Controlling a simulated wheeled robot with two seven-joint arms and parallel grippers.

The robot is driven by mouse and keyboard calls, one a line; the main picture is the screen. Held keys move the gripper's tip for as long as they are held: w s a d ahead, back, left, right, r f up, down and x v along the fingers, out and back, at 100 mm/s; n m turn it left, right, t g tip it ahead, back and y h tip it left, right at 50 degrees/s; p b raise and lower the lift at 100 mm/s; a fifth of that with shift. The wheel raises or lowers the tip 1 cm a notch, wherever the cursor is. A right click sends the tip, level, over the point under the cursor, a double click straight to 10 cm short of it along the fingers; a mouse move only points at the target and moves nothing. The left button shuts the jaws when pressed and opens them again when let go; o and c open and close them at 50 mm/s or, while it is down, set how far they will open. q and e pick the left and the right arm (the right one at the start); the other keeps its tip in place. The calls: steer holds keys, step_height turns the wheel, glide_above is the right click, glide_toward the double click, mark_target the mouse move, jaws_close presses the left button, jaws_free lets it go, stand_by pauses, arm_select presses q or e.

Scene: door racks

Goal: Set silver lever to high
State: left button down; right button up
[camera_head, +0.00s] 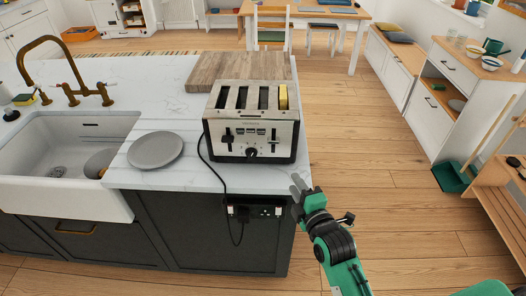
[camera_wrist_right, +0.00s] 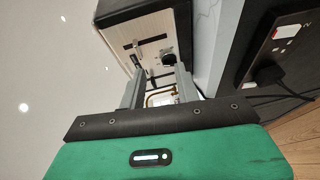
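A silver and black toaster (camera_head: 251,122) stands upright near the counter's right front corner. On its front are a left lever (camera_head: 228,135), a right lever (camera_head: 274,135) and a round dark knob (camera_head: 251,152). The levers look dark at this size, so I cannot tell which one is silver. My right gripper (camera_head: 298,186) is below and right of the toaster, beyond the counter's edge, touching nothing. In the right wrist view its fingers (camera_wrist_right: 160,82) are apart and empty, pointing toward the toaster front (camera_wrist_right: 143,42). My left gripper is out of view.
A yellow slice (camera_head: 283,97) sits in the toaster's rightmost slot. A grey plate (camera_head: 155,150) lies left of the toaster, with a wooden board (camera_head: 207,69) behind. A black cord (camera_head: 202,158) runs to a socket (camera_head: 254,212) on the cabinet side.

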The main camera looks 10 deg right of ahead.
mark_target(275, 143)
steer(key=shift+n+t, duration=0.4)
steer(key=shift+n, duration=0.1)
steer(key=w+r+p, duration=0.1)
steer(key=w, duration=0.3)
steer(key=w+a+r+p, duration=0.1)
steer(key=w, duration=0.3)
steer(key=w+a+r+p, duration=0.1)
steer(key=w+r, duration=0.1)
steer(key=w, duration=0.1)
steer(key=shift+w, duration=0.4)
steer(key=shift+w+f, duration=0.1)
steer(key=shift+w, duration=0.6)
steer(key=shift+a, duration=0.1)
jaws_close()
steer(key=shift+p, duration=0.3)
